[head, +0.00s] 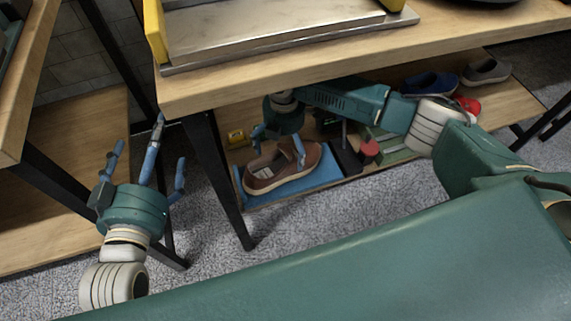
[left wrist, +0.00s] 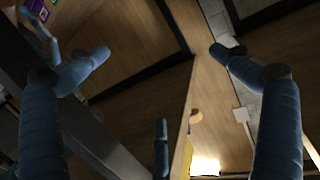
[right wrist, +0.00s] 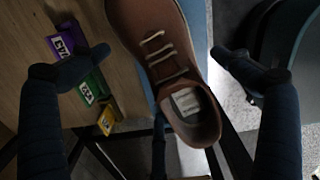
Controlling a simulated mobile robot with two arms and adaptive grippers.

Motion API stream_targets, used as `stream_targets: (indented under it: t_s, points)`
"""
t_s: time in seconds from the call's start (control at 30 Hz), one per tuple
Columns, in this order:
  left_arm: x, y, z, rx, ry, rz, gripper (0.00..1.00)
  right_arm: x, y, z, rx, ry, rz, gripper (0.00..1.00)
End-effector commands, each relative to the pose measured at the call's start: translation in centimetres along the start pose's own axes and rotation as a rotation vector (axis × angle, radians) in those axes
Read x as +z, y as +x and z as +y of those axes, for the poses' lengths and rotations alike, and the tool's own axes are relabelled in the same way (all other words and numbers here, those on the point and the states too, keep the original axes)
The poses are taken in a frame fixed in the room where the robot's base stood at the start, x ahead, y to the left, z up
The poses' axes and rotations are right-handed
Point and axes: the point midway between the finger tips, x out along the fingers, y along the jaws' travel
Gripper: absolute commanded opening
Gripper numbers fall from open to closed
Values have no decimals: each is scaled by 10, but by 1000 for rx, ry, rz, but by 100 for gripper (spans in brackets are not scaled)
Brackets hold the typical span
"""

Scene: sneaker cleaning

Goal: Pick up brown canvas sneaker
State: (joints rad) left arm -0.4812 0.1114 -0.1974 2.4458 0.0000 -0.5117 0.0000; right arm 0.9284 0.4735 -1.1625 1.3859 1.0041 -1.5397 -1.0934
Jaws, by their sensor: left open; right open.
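The brown canvas sneaker (head: 283,168) sits on a blue mat (head: 310,178) on the lower shelf, under the tabletop. It has a tan sole and pale laces. In the right wrist view the sneaker (right wrist: 158,50) lies between the spread fingers, its heel opening towards the bottom. My right gripper (head: 278,141) is open at the sneaker, with fingers on both sides of it; I cannot tell whether they touch it. My left gripper (head: 150,165) is open and empty, raised left of the table leg. It also shows empty in the left wrist view (left wrist: 160,75).
Small purple (right wrist: 66,40), green (right wrist: 92,86) and yellow (right wrist: 108,118) boxes lie beside the sneaker. Blue (head: 430,82), grey (head: 486,71) and red (head: 467,104) shoes are further right on the shelf. The tabletop edge (head: 330,82) overhangs the right arm. A table leg (head: 222,185) stands left of the sneaker.

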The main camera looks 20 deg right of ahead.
Motion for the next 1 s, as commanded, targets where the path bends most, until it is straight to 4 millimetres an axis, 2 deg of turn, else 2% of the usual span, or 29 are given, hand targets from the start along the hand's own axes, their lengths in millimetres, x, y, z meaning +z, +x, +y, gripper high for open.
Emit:
stream_targets:
  t_s: [0.2, 0.4, 0.53, 0.73, 0.77, 1.0]
  points:
    - [-45, 0, 6, 12, -4, 207, 100, -4, 20, 0, 0, -1, 0, 100]
    - [-76, -6, 9, 19, -7, 339, 100, -4, 31, 1, 1, -1, 0, 100]
    - [-83, -8, 10, 21, -8, 369, 100, -4, 33, 1, 1, -1, 0, 100]
    - [-84, -9, 10, 21, -8, 371, 100, -4, 33, 1, 1, -1, 0, 100]
    - [-83, -9, 10, 21, -8, 371, 100, -4, 33, 1, 1, -1, 0, 96]
    - [-83, -9, 10, 21, -8, 369, 100, -4, 33, 0, -1, -2, 1, 48]
